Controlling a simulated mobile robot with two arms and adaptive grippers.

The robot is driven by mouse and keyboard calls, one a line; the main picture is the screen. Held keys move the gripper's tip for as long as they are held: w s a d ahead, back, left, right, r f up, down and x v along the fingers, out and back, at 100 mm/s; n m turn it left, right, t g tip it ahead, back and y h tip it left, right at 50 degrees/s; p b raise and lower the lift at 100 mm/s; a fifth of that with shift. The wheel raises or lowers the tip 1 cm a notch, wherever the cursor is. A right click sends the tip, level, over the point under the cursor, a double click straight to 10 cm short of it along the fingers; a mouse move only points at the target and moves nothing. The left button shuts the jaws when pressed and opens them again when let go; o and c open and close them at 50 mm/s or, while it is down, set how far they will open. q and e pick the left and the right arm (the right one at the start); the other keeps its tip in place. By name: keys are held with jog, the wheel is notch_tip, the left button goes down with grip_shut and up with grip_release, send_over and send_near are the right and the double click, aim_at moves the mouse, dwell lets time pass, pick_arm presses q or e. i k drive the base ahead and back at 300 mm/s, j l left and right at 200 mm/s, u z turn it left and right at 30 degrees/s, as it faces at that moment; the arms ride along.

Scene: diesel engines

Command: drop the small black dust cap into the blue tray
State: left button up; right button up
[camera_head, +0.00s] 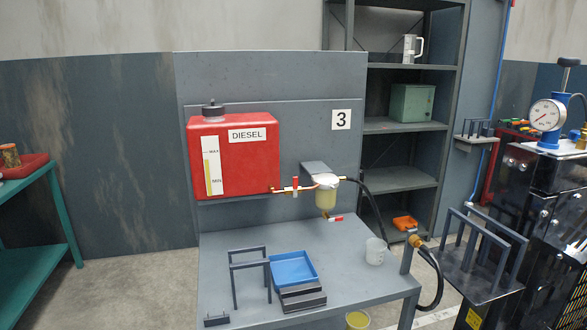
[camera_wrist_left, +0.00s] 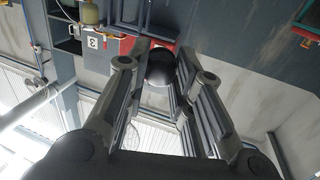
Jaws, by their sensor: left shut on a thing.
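The small black dust cap (camera_wrist_left: 160,70) shows as a dark round shape between the fingertips of my left gripper (camera_wrist_left: 163,58) in the left wrist view. The fingers are shut on it, and they hide its sides. Neither gripper shows in the head view. The blue tray (camera_head: 292,267) lies on the grey bench (camera_head: 348,262) in the head view, beside a dark grey stepped block (camera_head: 302,297). It looks empty. I cannot make out the tray in the left wrist view. My right gripper is in neither view.
A red diesel tank (camera_head: 250,160) hangs on the panel behind the bench, with a fuel filter (camera_head: 327,195) to its right. A dark frame (camera_head: 250,279) stands just left of the tray. A clear beaker (camera_head: 375,251) stands to the right. Bench between is clear.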

aim_at(279, 265)
jog(key=z, duration=1.45)
jog(key=j+z, duration=0.2)
jog(key=z, duration=0.6)
jog(key=k+j, duration=0.2)
jog(key=j, duration=0.2)
jog(key=k+j, duration=0.15)
jog(key=j, duration=0.25)
jog(key=k+j, duration=0.2)
jog(key=j, duration=0.2)
jog(key=k+j, duration=0.15)
jog(key=j, duration=0.25)
